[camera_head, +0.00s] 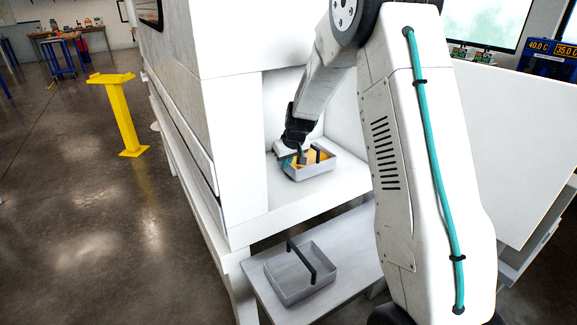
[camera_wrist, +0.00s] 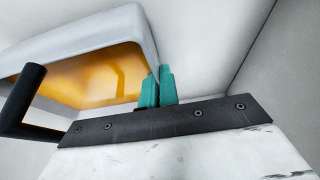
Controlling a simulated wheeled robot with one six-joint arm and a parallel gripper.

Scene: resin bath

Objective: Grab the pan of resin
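The pan of resin (camera_head: 318,169) is a light grey tray with amber resin and a black handle. It sits on the white ledge inside the machine's open bay. In the wrist view the pan (camera_wrist: 100,32) fills the upper left, and its black handle (camera_wrist: 22,100) is at the far left, apart from my fingers. My gripper (camera_head: 296,158) reaches down at the pan's left side. Its teal fingers (camera_wrist: 158,87) stand close together by the pan's wall.
An empty grey pan (camera_head: 296,279) with a black handle sits on a lower white shelf (camera_head: 345,240). The bay's white walls stand close around my gripper. A yellow post (camera_head: 123,118) stands on the open floor at left. A white panel (camera_head: 505,140) is at right.

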